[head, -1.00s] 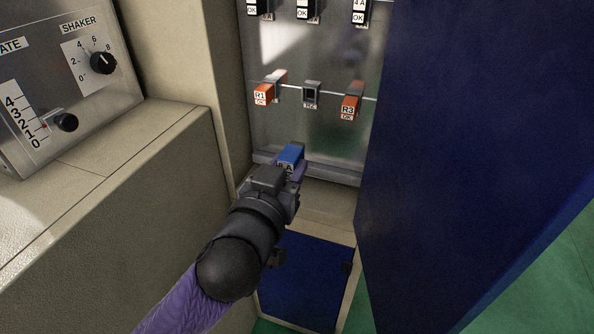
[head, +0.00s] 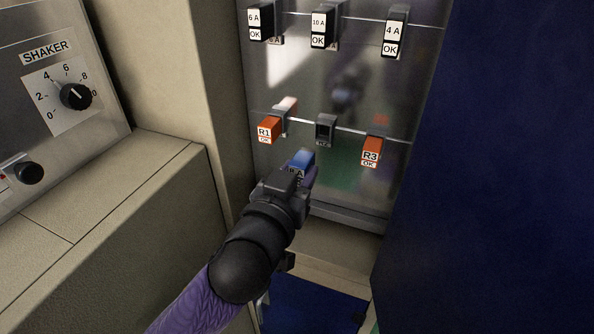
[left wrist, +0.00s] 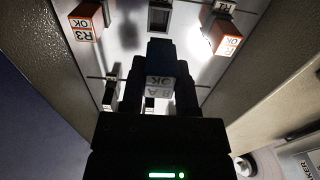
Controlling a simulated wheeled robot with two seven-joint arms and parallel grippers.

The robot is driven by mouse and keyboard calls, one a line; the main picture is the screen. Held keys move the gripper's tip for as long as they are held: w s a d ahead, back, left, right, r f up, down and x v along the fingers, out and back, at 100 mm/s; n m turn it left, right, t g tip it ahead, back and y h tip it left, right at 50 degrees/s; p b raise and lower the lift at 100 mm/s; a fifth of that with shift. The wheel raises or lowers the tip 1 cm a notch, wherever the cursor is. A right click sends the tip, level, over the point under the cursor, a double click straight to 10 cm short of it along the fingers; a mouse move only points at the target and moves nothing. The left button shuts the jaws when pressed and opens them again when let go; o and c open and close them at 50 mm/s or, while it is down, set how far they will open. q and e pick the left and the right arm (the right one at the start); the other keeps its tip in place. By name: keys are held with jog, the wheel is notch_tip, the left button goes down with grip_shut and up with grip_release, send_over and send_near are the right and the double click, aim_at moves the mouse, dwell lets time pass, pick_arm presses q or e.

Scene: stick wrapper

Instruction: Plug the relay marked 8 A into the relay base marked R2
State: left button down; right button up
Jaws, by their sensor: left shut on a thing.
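My left gripper (head: 297,183) is shut on a blue relay (head: 302,160) marked 8 A. In the head view it holds the relay in front of the metal panel, just below and left of the empty relay base R2 (head: 325,129). The base is a dark open socket between R1 and R3, its label partly hard to read. In the left wrist view the relay (left wrist: 160,68) shows dark between the fingers, its label upside down, and the base (left wrist: 159,18) shows beyond it, apart from it. My right gripper is not in view.
Orange relays R1 (head: 269,129) and R3 (head: 372,151) flank the base. Black units marked 6 A, 10 A and 4 A (head: 394,32) sit in the row above. A dark blue door (head: 490,170) stands on the right. A beige cabinet wall (head: 185,80) and the shaker panel (head: 60,95) are on the left.

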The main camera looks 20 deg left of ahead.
pick_arm(q)
jog(key=shift+w+d, duration=0.15)
jog(key=shift+w, duration=2.55)
jog(key=shift+r+p, duration=0.1)
jog(key=shift+p, duration=0.3)
jog(key=shift+p, duration=0.3)
jog(key=shift+w, duration=1.15)
